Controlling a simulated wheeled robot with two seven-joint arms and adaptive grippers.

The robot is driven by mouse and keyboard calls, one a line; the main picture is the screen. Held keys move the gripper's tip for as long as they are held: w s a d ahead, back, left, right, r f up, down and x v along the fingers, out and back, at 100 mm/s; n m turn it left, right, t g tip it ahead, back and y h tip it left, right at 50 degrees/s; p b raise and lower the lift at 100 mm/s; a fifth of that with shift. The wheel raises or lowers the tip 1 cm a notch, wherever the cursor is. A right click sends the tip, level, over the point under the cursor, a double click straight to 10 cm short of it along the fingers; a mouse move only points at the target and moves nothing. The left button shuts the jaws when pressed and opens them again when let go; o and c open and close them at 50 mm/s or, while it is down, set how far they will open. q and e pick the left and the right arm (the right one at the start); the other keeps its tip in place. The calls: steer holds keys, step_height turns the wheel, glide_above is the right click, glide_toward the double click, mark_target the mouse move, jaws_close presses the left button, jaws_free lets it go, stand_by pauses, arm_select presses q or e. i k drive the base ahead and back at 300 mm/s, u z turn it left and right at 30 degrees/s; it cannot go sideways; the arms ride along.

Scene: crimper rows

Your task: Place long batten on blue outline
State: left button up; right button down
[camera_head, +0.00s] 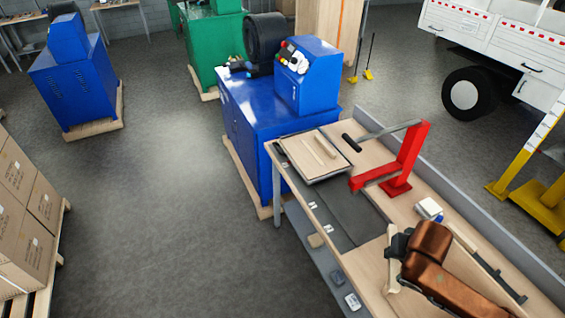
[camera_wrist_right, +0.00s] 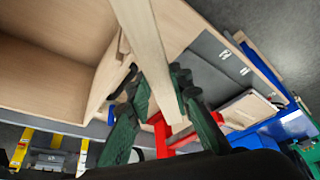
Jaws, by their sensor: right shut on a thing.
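My right gripper (camera_head: 396,246) is over the near part of the workbench, at the end of my copper-coloured arm. It is shut on a pale wooden batten (camera_head: 391,262). In the right wrist view the batten (camera_wrist_right: 150,50) runs up and away from between the dark green fingers (camera_wrist_right: 168,112). In the head view the gripper and arm hide part of it. Two shorter-looking pale strips (camera_head: 319,149) lie on a dark-rimmed board (camera_head: 341,170) at the bench's far end. I cannot make out a blue outline. My left gripper is out of view.
A red lever press (camera_head: 398,170) stands on the workbench (camera_head: 440,262), between the gripper and the board. A dark mat (camera_head: 352,217) lies along the left side. A small white and blue box (camera_head: 429,209) sits near the back rail. A blue cabinet (camera_head: 250,115) stands beyond the bench.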

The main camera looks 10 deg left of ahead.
mark_target(313, 152)
steer(key=u, duration=0.65)
steer(key=k, duration=0.9)
steer(key=u, duration=1)
steer(key=i, duration=3)
steer(key=z, duration=0.55)
steer(key=i, duration=1.25)
steer(key=z, duration=1.75)
steer(key=i, duration=0.9)
steer(key=z, duration=0.7)
steer(key=i, duration=0.45)
steer(key=u, duration=0.1)
